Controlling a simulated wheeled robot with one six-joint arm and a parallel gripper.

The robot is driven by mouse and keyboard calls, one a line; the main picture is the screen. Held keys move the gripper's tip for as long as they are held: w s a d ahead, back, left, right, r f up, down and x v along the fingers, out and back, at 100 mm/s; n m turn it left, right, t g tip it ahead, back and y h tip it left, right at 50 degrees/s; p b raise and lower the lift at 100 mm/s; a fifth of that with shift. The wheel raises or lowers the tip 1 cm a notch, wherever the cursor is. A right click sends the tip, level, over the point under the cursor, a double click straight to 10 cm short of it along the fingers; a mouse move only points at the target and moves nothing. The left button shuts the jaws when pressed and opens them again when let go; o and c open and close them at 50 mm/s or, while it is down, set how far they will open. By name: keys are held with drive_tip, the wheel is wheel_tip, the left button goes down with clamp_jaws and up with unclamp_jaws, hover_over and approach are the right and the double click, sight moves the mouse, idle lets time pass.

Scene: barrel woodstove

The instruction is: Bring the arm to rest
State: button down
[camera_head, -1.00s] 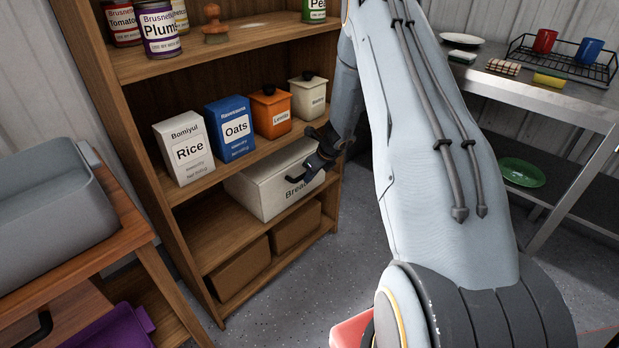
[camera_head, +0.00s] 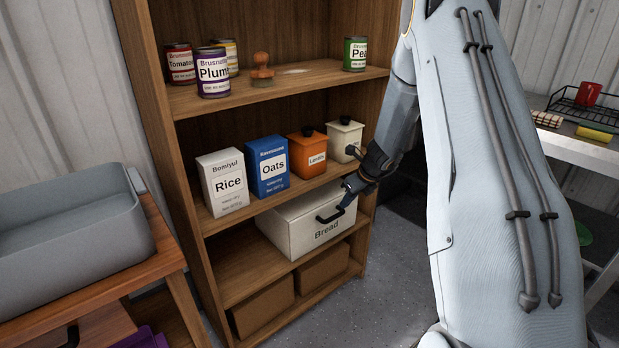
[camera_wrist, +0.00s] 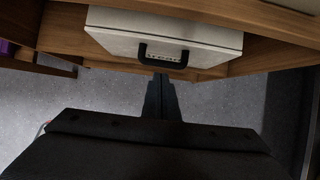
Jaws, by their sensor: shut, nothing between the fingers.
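My gripper (camera_head: 350,188) is in front of the right side of the wooden shelf, close to the upper right of the white bread box (camera_head: 300,226). In the wrist view its fingers (camera_wrist: 161,98) are together with nothing between them, and floor shows around them. The bread box also shows in the wrist view (camera_wrist: 200,38), its black handle above the fingertips in the picture. The fingers look apart from the handle. My arm runs from the gripper up and out of the top of the head view.
The shelf holds a rice box (camera_head: 223,183), an oats box (camera_head: 267,166), a lentils canister (camera_head: 307,153) and a cream canister (camera_head: 344,138). Cans stand above. A grey basin (camera_head: 75,215) sits at left. A metal table (camera_head: 580,150) stands at right. Floor before the shelf is clear.

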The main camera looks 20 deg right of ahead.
drive_tip(key=s+a+r+n+g+p, duration=0.3)
drive_tip(key=s+a+r+n, duration=1.05)
drive_tip(key=s+n, duration=0.3)
drive_tip(key=s+a+r+n+g+h+p, duration=0.1)
drive_tip(key=s+r+n, duration=0.2)
drive_tip(key=s+n, duration=0.4)
drive_tip(key=s+a+r+n+g+h+p, duration=0.1)
drive_tip(key=s+a+r+n+p, duration=0.1)
drive_tip(key=s+n, duration=0.6)
drive_tip(key=s+r, duration=0.1)
drive_tip(key=s, duration=0.4)
drive_tip(key=shift+s+a, duration=0.3)
drive_tip(key=shift+s, duration=0.1)
